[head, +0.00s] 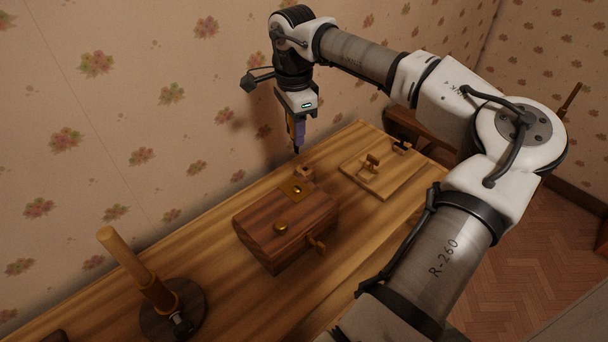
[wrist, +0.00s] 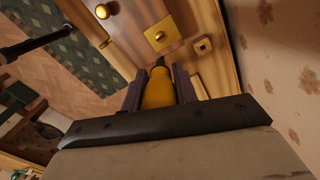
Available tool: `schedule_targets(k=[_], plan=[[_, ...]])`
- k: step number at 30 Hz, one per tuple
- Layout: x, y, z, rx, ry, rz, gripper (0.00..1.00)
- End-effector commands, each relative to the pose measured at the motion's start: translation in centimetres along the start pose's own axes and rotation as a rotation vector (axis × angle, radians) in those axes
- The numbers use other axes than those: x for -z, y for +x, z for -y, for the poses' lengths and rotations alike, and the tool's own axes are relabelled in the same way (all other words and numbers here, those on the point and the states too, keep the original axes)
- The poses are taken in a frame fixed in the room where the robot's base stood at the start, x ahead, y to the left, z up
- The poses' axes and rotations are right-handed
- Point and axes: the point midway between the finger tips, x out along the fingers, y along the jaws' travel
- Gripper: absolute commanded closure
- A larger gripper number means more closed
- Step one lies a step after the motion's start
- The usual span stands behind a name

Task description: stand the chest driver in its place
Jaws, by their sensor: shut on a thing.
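My gripper (head: 296,128) is shut on the chest driver, above the table and behind the wooden chest (head: 262,240). The driver has a yellow handle (wrist: 158,92) between the two fingers in the wrist view. Its thin dark shaft (head: 296,149) points down in the head view, its tip in the air. Below it, close behind the chest, stands a small wooden block (head: 304,172). In the wrist view this block (wrist: 202,46) shows a dark square hole in its top, to the right of the driver's tip. The chest's lid has a brass plate (head: 291,188) and a brass knob (head: 281,227).
A pale board (head: 390,187) with small wooden fittings lies right of the chest. A tilted wooden rod (head: 124,252) rises from a dark round base (head: 160,318) at front left. The flowered wall runs close behind the table (head: 222,218).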

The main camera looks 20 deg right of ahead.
Motion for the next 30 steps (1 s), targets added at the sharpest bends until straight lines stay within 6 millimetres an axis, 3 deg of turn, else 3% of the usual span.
schedule_targets(k=[21,30], plan=[[0.0,0.1,0.0,0.000,0.000,0.001,1.00],[1.4,0.0,2.4,-0.001,0.014,0.001,1.00]])
